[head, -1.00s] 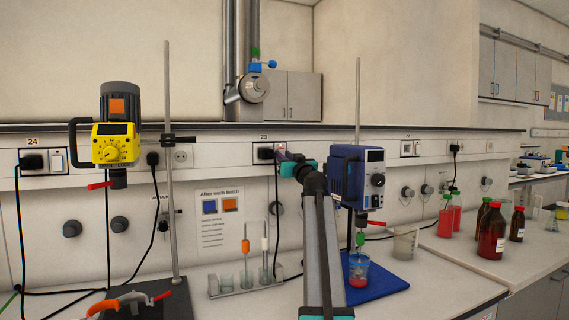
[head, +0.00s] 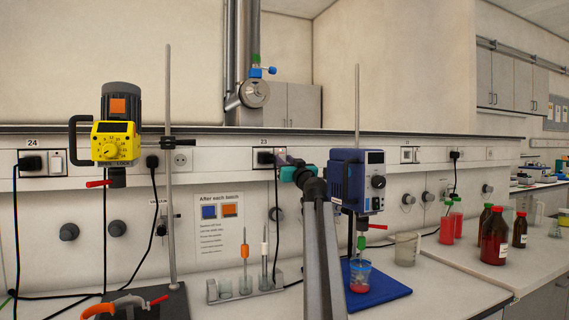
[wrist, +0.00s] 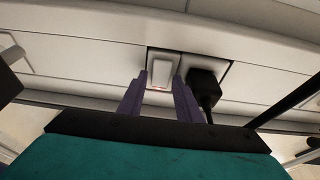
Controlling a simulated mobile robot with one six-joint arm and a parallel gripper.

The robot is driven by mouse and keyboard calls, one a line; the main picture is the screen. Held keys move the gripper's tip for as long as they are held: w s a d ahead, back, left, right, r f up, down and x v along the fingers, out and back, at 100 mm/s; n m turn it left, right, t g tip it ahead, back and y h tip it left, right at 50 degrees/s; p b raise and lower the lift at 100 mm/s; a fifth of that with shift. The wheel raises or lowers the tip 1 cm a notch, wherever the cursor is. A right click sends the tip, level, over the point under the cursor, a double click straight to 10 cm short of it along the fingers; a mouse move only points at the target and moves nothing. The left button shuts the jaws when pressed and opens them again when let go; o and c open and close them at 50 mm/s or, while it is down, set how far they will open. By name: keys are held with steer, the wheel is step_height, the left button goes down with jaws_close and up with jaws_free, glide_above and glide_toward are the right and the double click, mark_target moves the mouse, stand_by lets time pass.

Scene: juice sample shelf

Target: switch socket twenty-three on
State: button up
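Socket 23 (head: 256,151) is on the wall trunking behind the bench, with a black plug (head: 265,158) in its left part. The plug also shows in the wrist view (wrist: 203,88), where it is right of the white rocker switch (wrist: 162,70). My gripper (head: 284,158) is at the socket and largely hides the switch in the head view. In the wrist view its two purple fingers (wrist: 159,84) are apart, with the switch framed between their tips. Whether they touch it I cannot tell.
A blue stirrer (head: 350,180) on a stand is just right of my arm, above a beaker (head: 360,276) on a blue mat. A yellow stirrer (head: 115,142) stands at left near socket 24 (head: 42,162). A tube rack (head: 243,291) is on the bench below socket 23.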

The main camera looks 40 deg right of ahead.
steer(key=shift+f, duration=0.1)
steer(key=v, duration=1.3)
steer(key=shift+s+a+b, duration=0.2)
steer(key=shift+s+b, duration=0.15)
steer(key=shift+b, duration=0.1)
stand_by(0.7)
